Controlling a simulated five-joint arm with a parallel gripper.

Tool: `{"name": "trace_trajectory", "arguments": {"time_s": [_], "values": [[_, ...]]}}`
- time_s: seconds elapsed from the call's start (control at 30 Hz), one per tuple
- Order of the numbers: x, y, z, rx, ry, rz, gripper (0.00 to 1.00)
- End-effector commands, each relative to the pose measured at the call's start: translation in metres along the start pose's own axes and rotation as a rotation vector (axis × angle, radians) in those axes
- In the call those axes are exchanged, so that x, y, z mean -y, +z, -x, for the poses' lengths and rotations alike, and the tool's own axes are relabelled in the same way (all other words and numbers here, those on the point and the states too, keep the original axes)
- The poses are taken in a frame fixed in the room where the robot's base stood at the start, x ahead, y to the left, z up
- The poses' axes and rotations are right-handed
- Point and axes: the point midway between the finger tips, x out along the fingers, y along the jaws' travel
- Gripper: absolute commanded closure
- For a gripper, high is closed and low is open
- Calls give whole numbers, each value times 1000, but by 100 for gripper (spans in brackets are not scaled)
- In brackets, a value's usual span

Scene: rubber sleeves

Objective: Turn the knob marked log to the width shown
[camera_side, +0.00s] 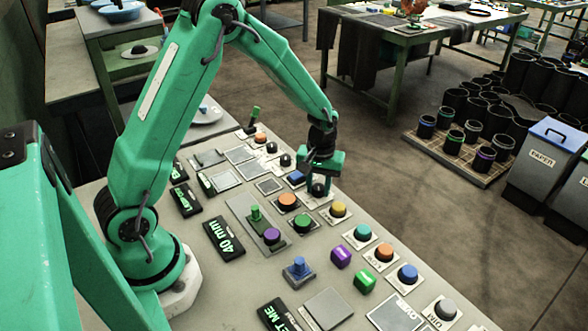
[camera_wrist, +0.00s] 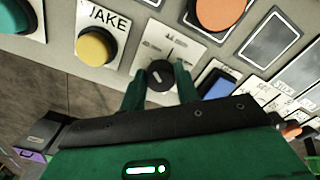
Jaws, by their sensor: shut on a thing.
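My gripper (camera_side: 319,187) points down over the far part of the sloping panel, shut on a black knob (camera_side: 319,190). In the wrist view my two green fingers (camera_wrist: 159,88) stand on either side of this knob (camera_wrist: 160,76). The knob has a pale pointer mark, and its pale plate (camera_wrist: 172,44) carries dial marks and small lettering that I cannot read. A black display (camera_side: 225,240) on the panel shows "40 mm" in pale green.
A yellow button (camera_wrist: 97,46), an orange button (camera_wrist: 220,12) and a blue button (camera_wrist: 217,86) sit close around the knob.

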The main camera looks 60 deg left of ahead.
Motion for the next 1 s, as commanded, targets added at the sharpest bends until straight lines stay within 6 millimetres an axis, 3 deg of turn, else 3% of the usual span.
{"name": "trace_trajectory", "arguments": {"time_s": [0.3, 0.8, 0.83, 0.93, 1.0], "values": [[0, 0, 2, 1, -1, 145, 92], [0, 0, 2, 1, -1, 170, 92], [0, 0, 2, 1, -1, 170, 65], [0, 0, 1, 1, -1, 169, 47], [0, 0, 1, 1, 0, 168, 47]]}}
